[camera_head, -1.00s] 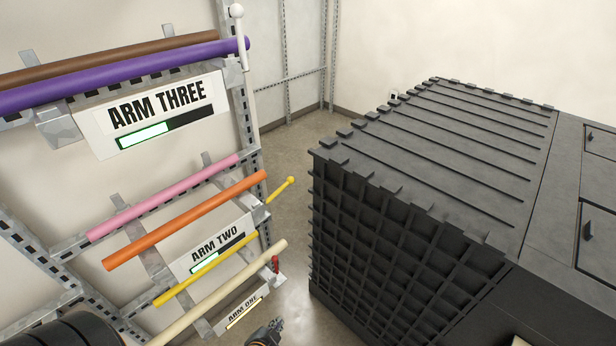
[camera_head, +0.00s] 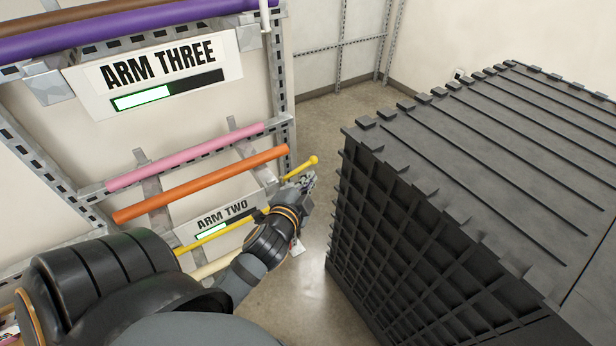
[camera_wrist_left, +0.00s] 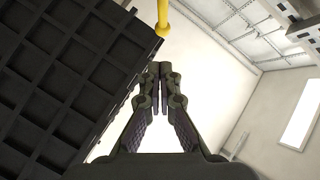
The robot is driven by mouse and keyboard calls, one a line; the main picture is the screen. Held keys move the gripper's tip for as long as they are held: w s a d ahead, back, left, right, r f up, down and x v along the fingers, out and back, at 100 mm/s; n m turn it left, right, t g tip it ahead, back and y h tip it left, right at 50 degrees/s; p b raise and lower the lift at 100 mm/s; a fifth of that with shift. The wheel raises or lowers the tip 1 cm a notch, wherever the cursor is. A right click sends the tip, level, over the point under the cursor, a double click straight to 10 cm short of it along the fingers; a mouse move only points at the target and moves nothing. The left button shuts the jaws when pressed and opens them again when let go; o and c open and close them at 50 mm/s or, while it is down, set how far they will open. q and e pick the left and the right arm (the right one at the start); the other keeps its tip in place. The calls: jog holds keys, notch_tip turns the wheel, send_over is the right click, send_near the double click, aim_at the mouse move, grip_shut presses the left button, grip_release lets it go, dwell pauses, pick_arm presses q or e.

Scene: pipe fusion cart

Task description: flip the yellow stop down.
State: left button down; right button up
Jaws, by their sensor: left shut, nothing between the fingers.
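The yellow stop (camera_head: 301,168) is a thin rod with a ball end at the outer end of the rack level marked ARM TWO. It sticks out from the rack and slants up to the right in the head view. My left gripper (camera_head: 307,181) is shut and empty, just beside and below the stop's ball end. In the left wrist view, the shut fingertips (camera_wrist_left: 160,72) are close to the ball end of the yellow stop (camera_wrist_left: 162,20), with a small gap in the picture. My left arm hides the stop's base in part. My right gripper is not in view.
The rack holds a pink pipe (camera_head: 185,157), an orange pipe (camera_head: 200,185) and a thin yellow pipe (camera_head: 200,240). The ARM THREE sign (camera_head: 155,75) is above. A large black ribbed crate (camera_head: 480,170) stands right, with a strip of floor (camera_head: 300,290) between.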

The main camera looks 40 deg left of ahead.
aim_at(312, 163)
pick_arm(q)
jog(key=w+a, duration=0.1)
jog(key=w+a+f+p, duration=0.1)
jog(key=w, duration=0.1)
jog(key=w+p, duration=0.1)
jog(key=shift+w+a+f, duration=0.15)
jog(key=shift+w+a, duration=0.05)
jog(key=shift+a, duration=0.2)
jog(key=shift+w+a+f, duration=0.1)
jog(key=shift+a+f, duration=0.15)
jog(key=shift+a, duration=0.05)
jog(key=shift+w+a+f, duration=0.2)
jog(key=shift+a+f, duration=0.05)
jog(key=shift+f, duration=0.05)
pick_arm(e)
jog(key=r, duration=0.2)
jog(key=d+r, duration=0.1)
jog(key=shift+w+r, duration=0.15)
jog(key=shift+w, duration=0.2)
pick_arm(q)
jog(key=shift+d, duration=0.1)
